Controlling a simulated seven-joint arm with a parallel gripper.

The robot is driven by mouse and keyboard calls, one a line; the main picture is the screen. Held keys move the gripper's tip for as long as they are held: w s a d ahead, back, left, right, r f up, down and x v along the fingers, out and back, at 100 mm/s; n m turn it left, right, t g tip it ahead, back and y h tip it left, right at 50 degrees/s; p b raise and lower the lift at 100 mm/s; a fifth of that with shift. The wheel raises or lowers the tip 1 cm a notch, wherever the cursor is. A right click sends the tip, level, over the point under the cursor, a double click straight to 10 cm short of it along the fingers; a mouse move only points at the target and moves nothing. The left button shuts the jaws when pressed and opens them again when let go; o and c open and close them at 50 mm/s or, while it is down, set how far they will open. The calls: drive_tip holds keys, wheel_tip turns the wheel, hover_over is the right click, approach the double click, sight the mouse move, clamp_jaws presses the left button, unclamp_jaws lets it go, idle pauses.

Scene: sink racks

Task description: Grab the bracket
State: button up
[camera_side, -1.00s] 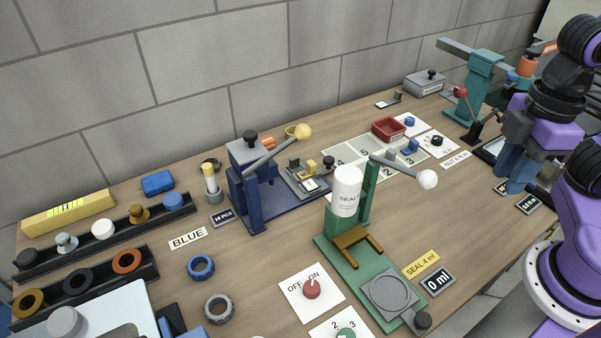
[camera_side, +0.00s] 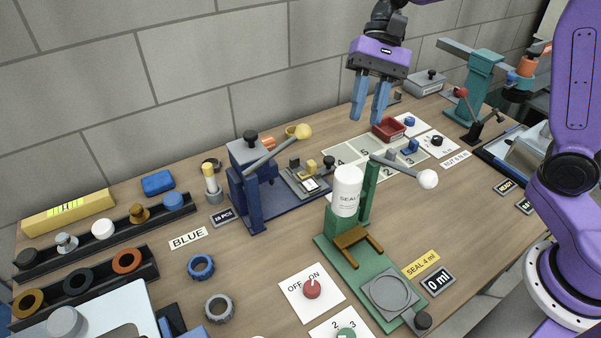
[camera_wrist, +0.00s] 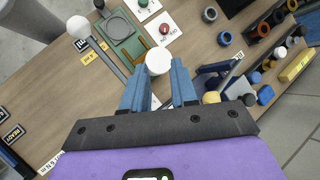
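A brown U-shaped piece (camera_side: 357,247) on the green dispenser stand (camera_side: 330,257) looks most like a bracket; I cannot tell for sure that it is the one named. It stands below the white SEAL bottle (camera_side: 347,190), behind a round grey plate. In the wrist view, the white bottle top (camera_wrist: 158,61) shows between my fingertips, far below them. My gripper (camera_side: 368,118) hangs in the air above the back of the table, behind the green stand. Its two blue fingers are apart with nothing held between them. They also show open in the wrist view (camera_wrist: 161,67).
A blue press (camera_side: 250,185) with a lever stands left of the green stand. The green stand's lever with a white knob (camera_side: 428,180) juts right. A red tray (camera_side: 388,129) and a teal press (camera_side: 475,90) stand behind. Black racks (camera_side: 100,235) lie left. Some table front right is clear.

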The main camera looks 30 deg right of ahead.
drive_tip(key=w+d+f+m+t+y, duration=0.15)
drive_tip(key=w+d+m+y, duration=0.35)
drive_tip(key=w, duration=0.6)
drive_tip(key=w+d+f+m+t+y, duration=0.1)
drive_tip(key=w+d+m+t+y, duration=0.2)
drive_tip(key=w+d+m, duration=0.6)
drive_tip(key=n, duration=0.1)
approach(295, 157)
drive_tip(key=x, duration=0.7)
drive_tip(key=shift+s+r, duration=0.15)
drive_tip(key=shift+r, duration=0.05)
drive_tip(key=shift+x, duration=2.65)
drive_tip(key=shift+f, duration=0.2)
drive_tip(key=shift+c, duration=0.3)
clamp_jaws()
